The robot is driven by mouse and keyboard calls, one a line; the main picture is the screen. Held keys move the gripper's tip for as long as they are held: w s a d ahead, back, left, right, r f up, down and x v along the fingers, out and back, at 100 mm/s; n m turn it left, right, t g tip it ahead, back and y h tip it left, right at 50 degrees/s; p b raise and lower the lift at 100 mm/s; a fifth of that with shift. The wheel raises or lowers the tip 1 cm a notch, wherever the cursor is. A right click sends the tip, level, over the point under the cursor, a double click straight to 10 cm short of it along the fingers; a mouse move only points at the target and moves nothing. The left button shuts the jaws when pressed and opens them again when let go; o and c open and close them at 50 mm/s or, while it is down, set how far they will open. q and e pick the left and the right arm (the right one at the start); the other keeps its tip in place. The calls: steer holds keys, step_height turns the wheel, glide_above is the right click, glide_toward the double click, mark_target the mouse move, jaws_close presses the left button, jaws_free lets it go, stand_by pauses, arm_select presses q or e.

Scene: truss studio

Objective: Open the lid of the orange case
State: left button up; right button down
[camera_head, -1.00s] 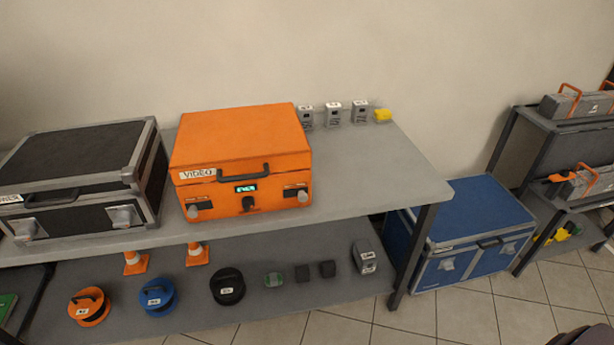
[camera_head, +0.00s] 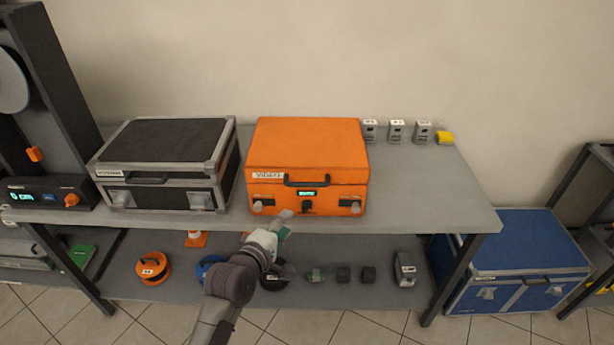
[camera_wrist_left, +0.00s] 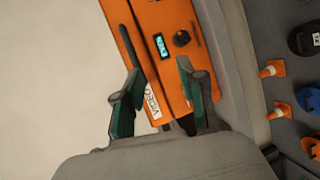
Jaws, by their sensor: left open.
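The orange case (camera_head: 307,145) stands on the upper shelf with its lid down. Its front has a VIDEO label, a black handle (camera_head: 307,183), a lit display, a dark knob and a latch near each end. My left gripper (camera_head: 280,222) is just in front of the case's lower front, left of the middle; in the head view its jaws are small and hard to read. My right gripper is not in view.
A black case (camera_head: 165,150) stands close left of the orange one. The shelf (camera_head: 430,205) is bare to the right. Reels and small items lie on the lower shelf.

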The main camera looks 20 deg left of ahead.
arm_select(q)
steer(key=n, duration=0.1)
glide_toward(305, 186)
steer(key=shift+t, duration=0.4)
steer(key=x, duration=0.3)
steer(key=p+x, duration=0.1)
steer(key=x, duration=0.6)
steer(key=shift+w+f, duration=0.3)
steer(key=shift+f, duration=0.15)
jaws_close()
